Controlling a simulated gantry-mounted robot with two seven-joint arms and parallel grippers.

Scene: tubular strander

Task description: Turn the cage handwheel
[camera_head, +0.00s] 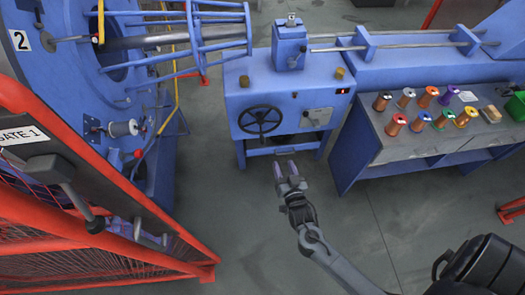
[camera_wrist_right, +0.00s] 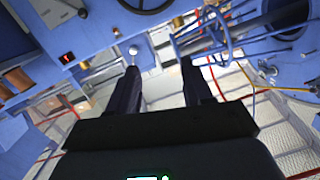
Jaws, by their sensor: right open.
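The cage handwheel (camera_head: 260,120) is a dark spoked wheel on the front of a blue cabinet (camera_head: 240,98). In the right wrist view only part of its dark rim and spokes (camera_wrist_right: 146,8) shows, cut by the top edge. My right gripper (camera_head: 287,168) is open and empty. It is in front of the cabinet, below and a little right of the wheel in the head view, and apart from it. Its two dark fingers also show spread in the right wrist view (camera_wrist_right: 160,75). I do not make out my left gripper in either view.
A switch panel (camera_head: 317,117) sits right of the wheel. A bench (camera_head: 390,152) with several coloured spools stands at the right. A blue cage machine (camera_head: 60,70) and a red gate (camera_head: 110,185) are at the left. Grey floor (camera_head: 240,220) lies open between.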

